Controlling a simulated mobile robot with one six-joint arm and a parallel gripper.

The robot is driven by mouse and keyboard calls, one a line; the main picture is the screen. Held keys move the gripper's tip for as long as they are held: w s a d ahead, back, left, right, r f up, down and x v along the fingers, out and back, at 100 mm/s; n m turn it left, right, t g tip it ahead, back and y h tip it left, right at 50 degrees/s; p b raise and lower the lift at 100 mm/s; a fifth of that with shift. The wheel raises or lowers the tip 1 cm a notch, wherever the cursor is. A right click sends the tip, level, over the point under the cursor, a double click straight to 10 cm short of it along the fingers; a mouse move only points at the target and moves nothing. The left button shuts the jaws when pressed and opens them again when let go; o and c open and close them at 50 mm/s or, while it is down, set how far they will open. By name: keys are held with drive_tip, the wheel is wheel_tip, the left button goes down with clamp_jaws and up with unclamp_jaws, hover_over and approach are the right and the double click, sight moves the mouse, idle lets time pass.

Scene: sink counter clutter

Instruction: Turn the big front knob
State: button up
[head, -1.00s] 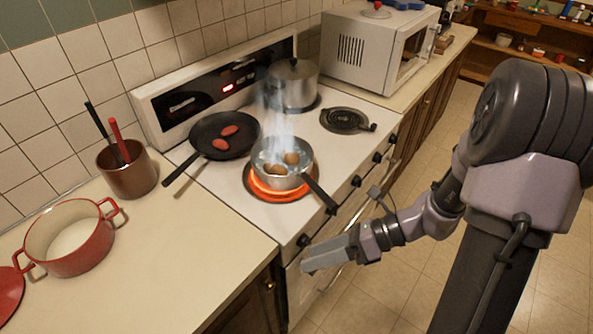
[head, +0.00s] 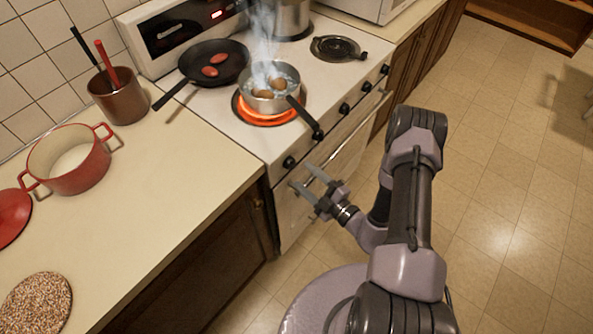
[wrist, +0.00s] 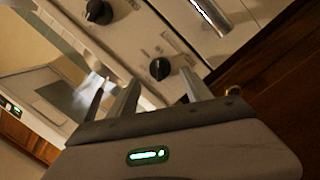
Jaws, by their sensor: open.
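Dark round knobs line the front panel of the white stove. The nearest one, at the left end, is the front knob (head: 289,162); it looks about the same size as the others. In the wrist view a knob (wrist: 160,68) appears between the fingertips, a little beyond them. My gripper (head: 300,175) is open and empty in front of the stove's left end, pointing at the panel just right of and below that front knob. Both fingers (wrist: 161,77) show in the wrist view, and I see no contact with the knob.
A steaming pot of eggs (head: 268,101) sits on a glowing red burner, its handle jutting over the front edge. A black skillet (head: 232,55) is behind it. The oven door (head: 330,166) is below the panel. The counter (head: 165,190) holds a red pot (head: 86,174). The floor is clear.

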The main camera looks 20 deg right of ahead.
sight(291, 164)
drive_tip(key=x, duration=0.4)
drive_tip(key=shift+w+a, duration=0.15)
drive_tip(key=shift+w, duration=0.1)
drive_tip(key=shift+c, duration=0.5)
clamp_jaws()
drive_tip(key=shift+b, duration=0.35)
drive_tip(key=n+b, duration=0.1)
drive_tip(key=n, duration=0.4)
drive_tip(key=shift+f+y, duration=0.1)
drive_tip(key=shift+y, duration=0.2)
drive_tip(key=shift+n+t+y+b, duration=0.35)
drive_tip(key=shift+n+b, duration=0.6)
drive_tip(key=shift+n, duration=1.65)
